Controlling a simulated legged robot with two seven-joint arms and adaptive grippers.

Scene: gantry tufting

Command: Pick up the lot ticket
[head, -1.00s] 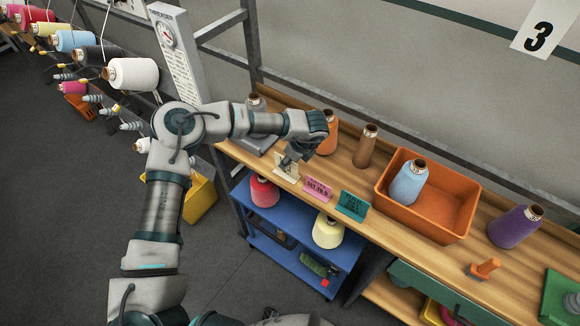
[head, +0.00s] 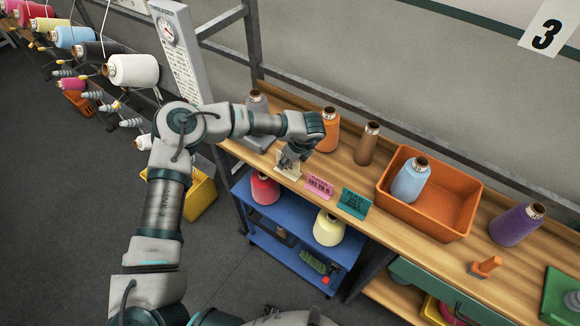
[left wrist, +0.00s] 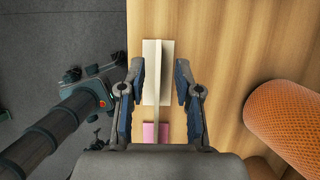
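A cream standing card (head: 287,172) is at the front edge of the wooden shelf, with a pink card (head: 319,187) and a teal card (head: 354,203) to its right. Which one is the lot ticket I cannot read. My left gripper (head: 292,157) is just over the cream card and partly hides it. In the left wrist view the gripper (left wrist: 160,80) is open, with the cream card (left wrist: 158,58) upright between its fingers and a gap on both sides. My right gripper is not in view.
Behind the cards stand an orange cone (head: 328,130) and a brown cone (head: 367,143). An orange bin (head: 455,185) holds a light blue cone (head: 411,180). A purple cone (head: 517,223) and an orange stamp-like object (head: 485,267) are further right. A blue cart (head: 285,240) stands below the shelf.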

